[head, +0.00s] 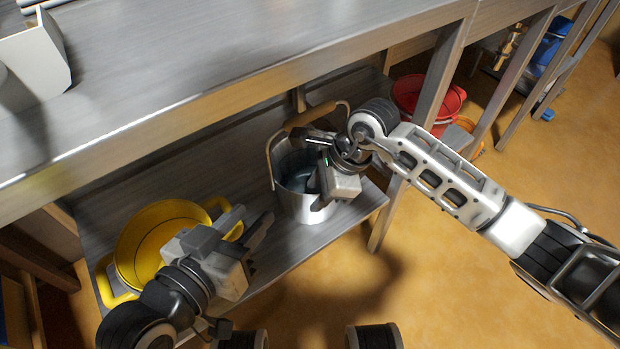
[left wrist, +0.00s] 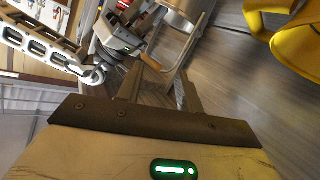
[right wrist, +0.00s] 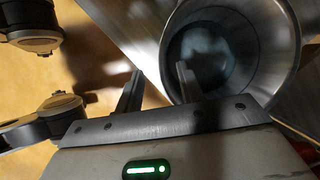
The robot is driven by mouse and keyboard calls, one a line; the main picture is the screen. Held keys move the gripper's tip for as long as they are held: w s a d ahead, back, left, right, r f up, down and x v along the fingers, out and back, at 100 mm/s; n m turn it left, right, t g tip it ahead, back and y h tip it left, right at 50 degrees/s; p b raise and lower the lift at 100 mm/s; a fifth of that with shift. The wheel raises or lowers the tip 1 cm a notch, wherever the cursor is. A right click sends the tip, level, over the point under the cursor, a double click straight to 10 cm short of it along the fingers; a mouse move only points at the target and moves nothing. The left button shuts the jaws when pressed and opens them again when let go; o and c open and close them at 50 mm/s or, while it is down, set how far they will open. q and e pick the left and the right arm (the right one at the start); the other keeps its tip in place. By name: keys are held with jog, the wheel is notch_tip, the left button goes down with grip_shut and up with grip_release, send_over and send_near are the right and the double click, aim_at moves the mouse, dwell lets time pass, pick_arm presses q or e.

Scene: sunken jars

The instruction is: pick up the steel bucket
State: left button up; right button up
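The steel bucket (head: 306,208) stands upright on the lower shelf, its bail with a wooden grip (head: 310,115) raised. My right gripper (head: 318,172) is open at the bucket's right side. In the right wrist view the bucket (right wrist: 287,50) shows its open mouth; one finger overlaps the mouth and the other lies outside the rim. I cannot tell whether they touch it. My left gripper (head: 250,218) is open and empty, left of the bucket and apart from it. The left wrist view shows the bucket (left wrist: 186,8) and its wooden grip (left wrist: 151,62) beyond the fingers.
A yellow pot (head: 140,250) with handles sits on the shelf (head: 275,258) behind my left gripper. The steel counter (head: 230,60) overhangs the shelf. A table leg (head: 440,75) stands right of the bucket. A red bucket (head: 408,92) is farther back. Open floor lies in front.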

aim_at(298, 209)
jog(key=x, duration=0.1)
jog(key=b+x, duration=0.1)
jog(key=x, duration=0.1)
jog(key=b+x, duration=0.1)
jog(key=x, duration=0.1)
jog(key=shift+w+f, duration=0.2)
jog(key=shift+w, duration=0.15)
jog(key=shift+c, duration=1.2)
grip_shut()
pick_arm(q)
jog(key=shift+w+d+r+n+t+h, duration=0.3)
jog(key=shift+d+r+n+h, duration=0.1)
jog(key=shift+r+h, duration=0.1)
jog(key=shift+s+f, duration=0.1)
jog(key=shift+f, duration=0.15)
pick_arm(e)
jog(key=shift+a+r, duration=0.1)
jog(key=shift+r, duration=0.05)
